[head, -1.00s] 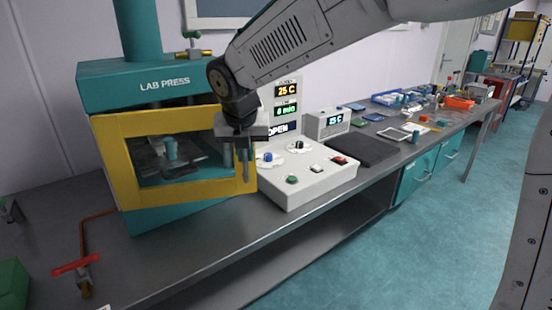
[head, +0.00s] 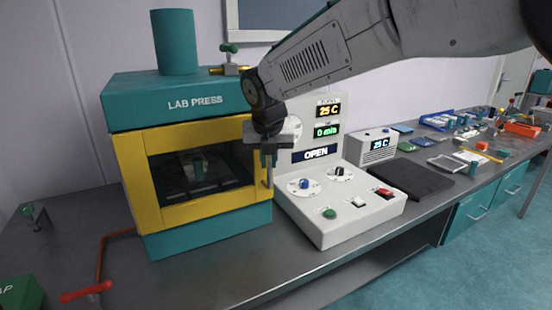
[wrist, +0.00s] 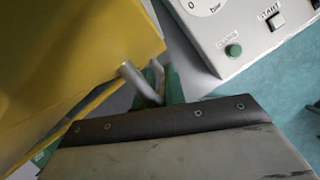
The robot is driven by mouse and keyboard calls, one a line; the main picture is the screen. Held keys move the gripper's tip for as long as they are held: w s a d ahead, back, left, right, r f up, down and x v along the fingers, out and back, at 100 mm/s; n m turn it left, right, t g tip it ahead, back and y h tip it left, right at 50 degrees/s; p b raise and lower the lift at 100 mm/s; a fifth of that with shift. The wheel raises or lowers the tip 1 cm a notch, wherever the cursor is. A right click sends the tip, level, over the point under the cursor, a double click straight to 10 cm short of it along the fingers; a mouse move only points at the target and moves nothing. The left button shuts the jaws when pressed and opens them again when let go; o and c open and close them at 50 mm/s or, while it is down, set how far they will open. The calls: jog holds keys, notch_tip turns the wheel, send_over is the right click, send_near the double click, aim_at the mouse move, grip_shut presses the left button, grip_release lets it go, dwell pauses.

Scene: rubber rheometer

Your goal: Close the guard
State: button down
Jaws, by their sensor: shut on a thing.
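The guard (head: 133,181) is a yellow frame with a dark window on the front of the teal lab press (head: 180,102). It sits close to the press front; I cannot tell whether a small gap is left. My gripper (head: 267,165) is at the guard's right edge, shut on its handle, which is mostly hidden by the fingers in the head view. In the wrist view the yellow guard (wrist: 70,60) fills the upper left, with grey metal bars (wrist: 140,85) beside its edge. The status display (head: 317,153) reads OPEN.
A white control box (head: 335,212) with knobs and buttons stands just right of my gripper. A dark flat plate (head: 412,178) lies further right. The bench front is clear.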

jog(key=shift+a+r, duration=0.2)
jog(key=shift+a, duration=0.2)
jog(key=c, duration=1.5)
grip_release()
jog(key=shift+a, duration=0.15)
jog(key=v, duration=0.7)
jog(key=shift+s+d+r, duration=0.15)
jog(key=shift+d+r, duration=0.05)
jog(key=shift+r, duration=0.05)
